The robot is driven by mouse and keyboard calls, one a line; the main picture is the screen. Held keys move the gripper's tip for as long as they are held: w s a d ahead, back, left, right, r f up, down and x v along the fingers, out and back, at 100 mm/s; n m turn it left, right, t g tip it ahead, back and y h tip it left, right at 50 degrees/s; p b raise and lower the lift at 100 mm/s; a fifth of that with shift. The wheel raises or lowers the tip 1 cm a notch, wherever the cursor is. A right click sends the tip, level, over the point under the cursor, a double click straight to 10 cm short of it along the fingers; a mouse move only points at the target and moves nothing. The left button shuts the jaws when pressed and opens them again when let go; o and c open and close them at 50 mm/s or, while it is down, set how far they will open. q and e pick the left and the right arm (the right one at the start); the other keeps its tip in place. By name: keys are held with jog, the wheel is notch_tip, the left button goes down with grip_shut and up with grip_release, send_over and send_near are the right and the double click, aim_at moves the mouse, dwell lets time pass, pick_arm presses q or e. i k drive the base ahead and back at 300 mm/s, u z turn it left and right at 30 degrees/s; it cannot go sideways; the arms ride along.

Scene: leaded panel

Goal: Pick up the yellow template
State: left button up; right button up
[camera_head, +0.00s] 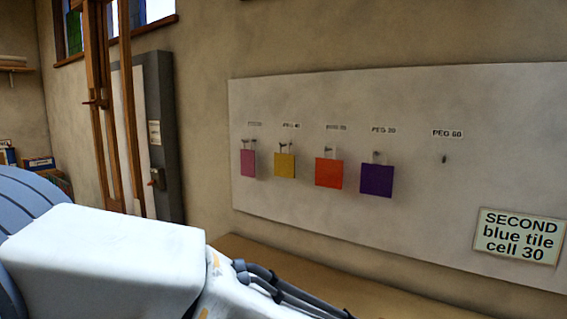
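The yellow template (284,166) is a small square plate hanging on a peg of the white wall board, under a label that seems to read PEG 40. It hangs between a pink template (248,163) on its left and an orange-red template (328,173) on its right. A purple template (376,180) hangs further right. A white link of my arm crosses the lower left, below the board. Neither of my grippers shows in this view.
The white board (420,100) has an empty peg (444,159) at the right and a sign (519,236) reading "SECOND blue tile cell 30". A wooden surface (330,275) runs below it. A wooden easel-like frame (110,110) and a grey cabinet (158,130) stand left.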

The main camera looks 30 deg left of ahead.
aim_at(284, 164)
jog(key=u, duration=2.7)
jog(key=i, duration=1.95)
jog(key=z, duration=2.7)
